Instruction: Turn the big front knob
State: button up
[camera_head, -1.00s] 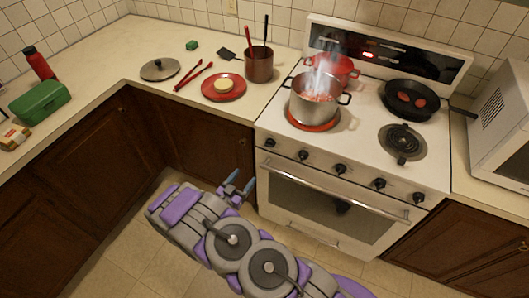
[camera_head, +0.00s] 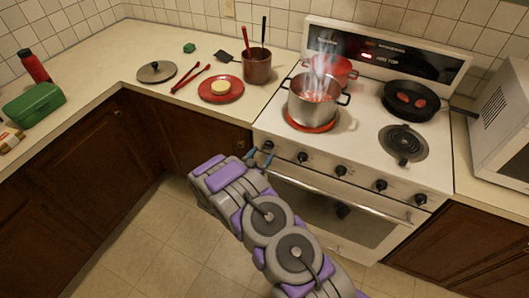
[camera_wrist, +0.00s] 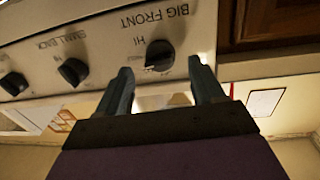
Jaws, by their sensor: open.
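The big front knob (camera_wrist: 159,55) is black and round, under a "BIG FRONT" label that appears upside down in the wrist view. In the head view it is the leftmost knob (camera_head: 268,146) on the stove's front panel. My gripper (camera_wrist: 160,76) is open, and its two fingers point at the knob from either side of it in the picture. Nothing is between the fingers, and they look short of the knob. In the head view my gripper (camera_head: 260,158) is just below and left of the knob, partly hiding the panel's left end.
The "SMALL BACK" knob (camera_wrist: 73,71) is beside the big front knob. The oven handle (camera_head: 340,194) runs below the knobs. A steaming steel pot (camera_head: 312,108) stands on the glowing front-left burner (camera_head: 303,126). A black pan (camera_head: 408,97) sits behind right.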

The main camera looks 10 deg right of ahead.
aim_at(266, 148)
jog(key=shift+x, duration=1.55)
